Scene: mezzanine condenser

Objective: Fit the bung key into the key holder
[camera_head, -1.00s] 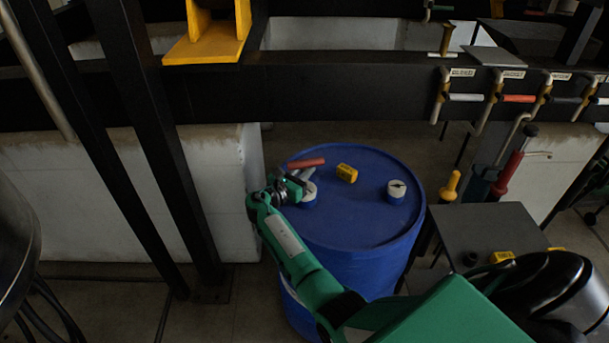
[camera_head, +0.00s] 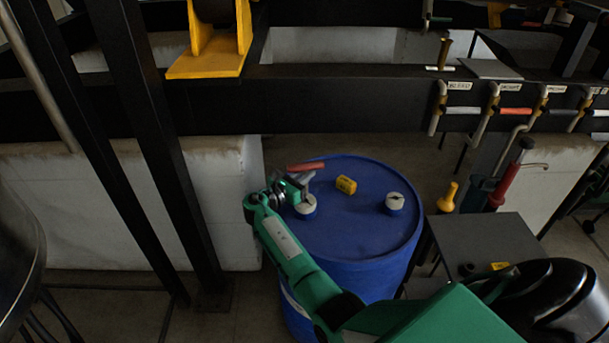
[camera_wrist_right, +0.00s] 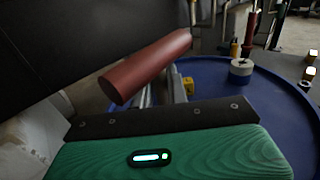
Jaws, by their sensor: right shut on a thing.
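The bung key shows as a red cylindrical handle (camera_head: 306,165) with grey metal below it. My right gripper (camera_head: 301,180) is shut on it, over the left rear of the blue drum (camera_head: 350,240). In the right wrist view the red handle (camera_wrist_right: 150,68) lies tilted across the gripper, with grey metal behind it. The key's lower end is hidden. I cannot tell for sure which thing is the key holder; a brass upright post (camera_head: 444,53) stands on the dark beam behind the drum. My left gripper is not in view.
The drum top carries a yellow block (camera_head: 346,185) and two white-topped bungs, one at right (camera_head: 395,202), one beside my gripper (camera_head: 306,206). Labelled valve handles (camera_head: 515,111) hang along the dark beam (camera_head: 340,102). A dark side table (camera_head: 485,240) stands right of the drum.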

